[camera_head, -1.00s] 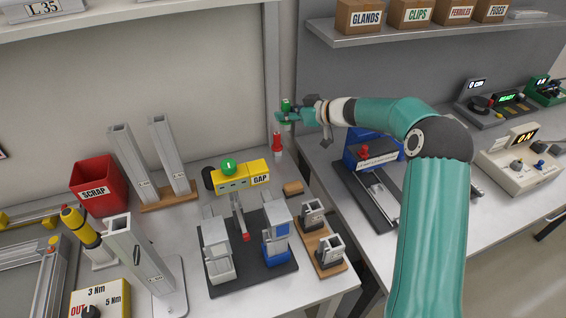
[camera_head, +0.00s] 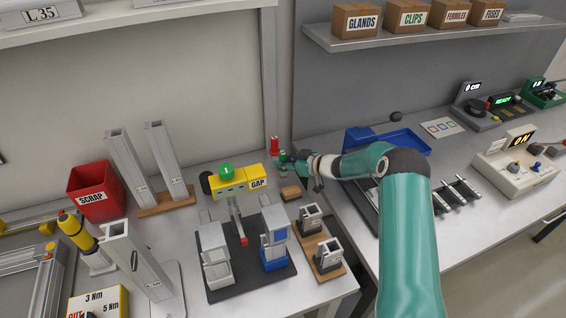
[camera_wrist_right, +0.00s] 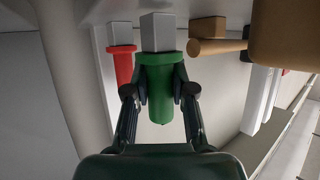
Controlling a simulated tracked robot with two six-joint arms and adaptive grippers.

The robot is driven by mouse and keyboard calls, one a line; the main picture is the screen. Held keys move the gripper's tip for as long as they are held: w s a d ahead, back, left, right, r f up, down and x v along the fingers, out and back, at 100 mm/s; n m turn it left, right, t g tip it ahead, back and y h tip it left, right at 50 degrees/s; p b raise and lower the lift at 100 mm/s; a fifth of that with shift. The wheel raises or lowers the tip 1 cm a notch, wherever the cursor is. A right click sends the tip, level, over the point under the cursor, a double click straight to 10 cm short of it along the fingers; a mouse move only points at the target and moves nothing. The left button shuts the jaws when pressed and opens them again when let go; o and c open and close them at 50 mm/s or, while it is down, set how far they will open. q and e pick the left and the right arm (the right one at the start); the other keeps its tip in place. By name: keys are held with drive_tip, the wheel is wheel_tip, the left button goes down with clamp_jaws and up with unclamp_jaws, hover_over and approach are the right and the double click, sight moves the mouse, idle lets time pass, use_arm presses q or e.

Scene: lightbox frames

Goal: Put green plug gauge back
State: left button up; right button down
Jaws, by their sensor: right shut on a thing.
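My right gripper (camera_head: 288,157) is shut on the green plug gauge (camera_head: 282,154), above the back edge of the left bench, near the wall post. In the right wrist view the green plug gauge (camera_wrist_right: 160,85) sits between the two fingers (camera_wrist_right: 160,92), its grey square end pointing to the top of the picture. A red plug gauge (camera_head: 274,145) shows just left of the gripper; in the right wrist view it (camera_wrist_right: 123,66) is beside the green one, apart from it, also with a grey end. What supports the red gauge is unclear. My left gripper is not in view.
A yellow GAP block (camera_head: 258,177) with a green knob and a small brown block (camera_head: 291,193) lie near the gripper. A dark fixture plate (camera_head: 222,288), a wooden stand (camera_head: 327,262) and a red SCRAP bin (camera_head: 96,192) share the bench. A blue tray (camera_head: 405,140) is right.

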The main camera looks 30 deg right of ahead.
drive_tip(key=shift+f, duration=0.2)
drive_tip(key=c, duration=1)
unclamp_jaws()
drive_tip(key=shift+f, duration=0.1)
drive_tip(key=b+v, duration=0.2)
drive_tip(key=v, duration=1)
drive_tip(key=shift+r, duration=0.2)
